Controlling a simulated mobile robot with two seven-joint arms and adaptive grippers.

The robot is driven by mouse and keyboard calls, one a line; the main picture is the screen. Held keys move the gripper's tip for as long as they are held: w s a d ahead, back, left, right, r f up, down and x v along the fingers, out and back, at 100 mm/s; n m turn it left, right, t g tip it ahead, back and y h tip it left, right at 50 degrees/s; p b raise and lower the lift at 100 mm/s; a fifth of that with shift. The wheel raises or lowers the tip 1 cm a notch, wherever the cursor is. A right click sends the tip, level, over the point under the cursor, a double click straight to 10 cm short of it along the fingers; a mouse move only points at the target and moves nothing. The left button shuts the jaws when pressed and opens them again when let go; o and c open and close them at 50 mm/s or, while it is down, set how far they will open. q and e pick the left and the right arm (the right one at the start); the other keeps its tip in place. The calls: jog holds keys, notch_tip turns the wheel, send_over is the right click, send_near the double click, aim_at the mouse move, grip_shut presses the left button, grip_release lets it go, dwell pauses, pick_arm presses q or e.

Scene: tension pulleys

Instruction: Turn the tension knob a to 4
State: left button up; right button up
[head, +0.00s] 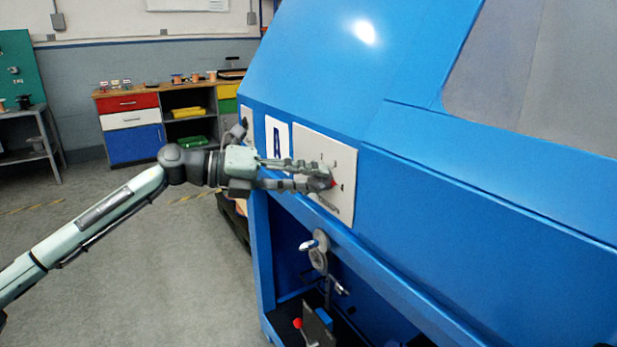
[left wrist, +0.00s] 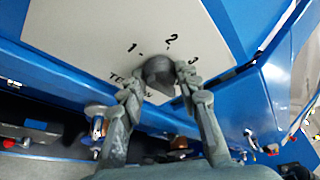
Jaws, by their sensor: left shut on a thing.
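The tension knob a (left wrist: 159,73) is a dark grey round knob on a pale dial panel (left wrist: 85,22) in the left wrist view. The numbers 1, 2 and 3 show around its far side; the 4 does not show. I cannot read where its pointer stands. My left gripper (left wrist: 158,80) has one finger on each side of the knob and is shut on it. In the head view the left gripper (head: 326,177) reaches the panel (head: 318,146), its fingers covering most of the knob, with a small red spot by the tips. My right gripper is not in view.
The panel sits on a large blue machine (head: 430,170), beside a white plate marked A (head: 277,138). Below is an open bay with a pulley (head: 318,256). A workbench with coloured drawers (head: 130,120) stands at the back left. The floor at left is clear.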

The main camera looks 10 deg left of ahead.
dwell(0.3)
pick_arm(q)
jog(key=o, duration=1.2)
jog(key=shift+c, duration=0.2)
jog(key=v, duration=1.2)
